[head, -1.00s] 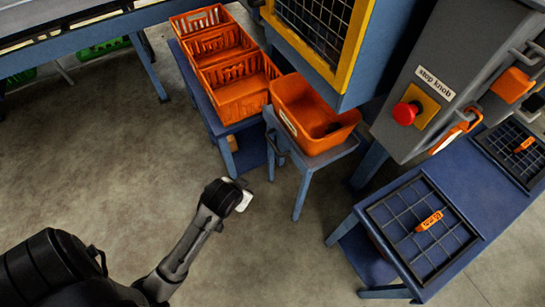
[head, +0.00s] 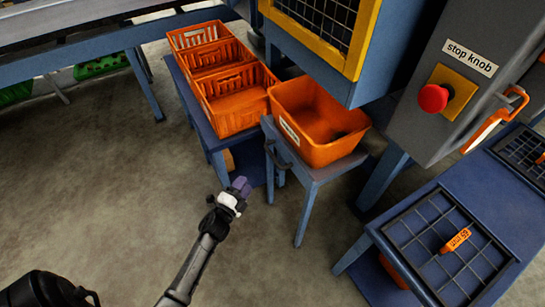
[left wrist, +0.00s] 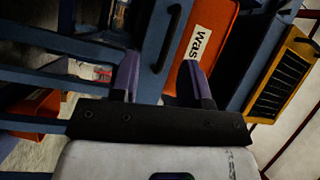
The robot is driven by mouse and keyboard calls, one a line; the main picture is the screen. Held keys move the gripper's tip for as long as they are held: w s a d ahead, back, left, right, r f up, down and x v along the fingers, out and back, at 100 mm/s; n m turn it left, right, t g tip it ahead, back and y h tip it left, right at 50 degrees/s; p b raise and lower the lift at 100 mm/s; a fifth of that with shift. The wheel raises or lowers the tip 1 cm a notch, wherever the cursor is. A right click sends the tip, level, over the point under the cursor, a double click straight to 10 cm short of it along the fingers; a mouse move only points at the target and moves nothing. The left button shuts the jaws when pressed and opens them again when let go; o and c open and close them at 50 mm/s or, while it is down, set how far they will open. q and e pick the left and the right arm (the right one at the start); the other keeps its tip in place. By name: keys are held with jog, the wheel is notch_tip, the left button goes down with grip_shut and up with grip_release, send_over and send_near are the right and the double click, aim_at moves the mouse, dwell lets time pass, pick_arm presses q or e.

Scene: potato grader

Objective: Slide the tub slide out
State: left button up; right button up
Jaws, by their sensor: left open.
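The tub slide (head: 325,170) is a blue stand under the yellow-framed machine, with an orange tub (head: 318,150) on it. A dark handle (head: 276,156) is on its near left side. In the left wrist view the handle (left wrist: 170,38) lies ahead of the fingers, and the tub (left wrist: 205,35) shows a white label with the letters "was". My left gripper (head: 241,187), with purple fingers, is open and empty, just left of and below the handle in the head view. It also shows in the left wrist view (left wrist: 160,72). The handle appears apart from the fingers. My right gripper is not in view.
Several orange crates (head: 235,118) stand on a blue bench left of the tub. The yellow-framed machine (head: 365,45) overhangs the tub. A grey cabinet with a red stop knob (head: 433,98) and a blue table (head: 480,200) with grids are at right. The floor in front is clear.

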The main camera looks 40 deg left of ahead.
aim_at(273, 155)
pick_arm(q)
jog(key=shift+w+d+r+m+t+h+b, duration=0.3)
jog(key=shift+w+r+m+h+b, duration=0.3)
jog(key=shift+w, duration=1.65)
jog(key=shift+w+d+r+m+t+h+b, duration=0.2)
jog(key=shift+w+r+m+b, duration=0.45)
jog(key=shift+w, duration=1.65)
jog(key=shift+w+d+r+m+t+h+b, duration=0.2)
jog(key=shift+w+d+r+m+h+b, duration=0.45)
jog(key=shift+w, duration=1.6)
jog(key=shift+a+r+p, duration=0.2)
jog(key=shift+a+p, duration=0.1)
jog(key=c, duration=0.8)
grip_shut()
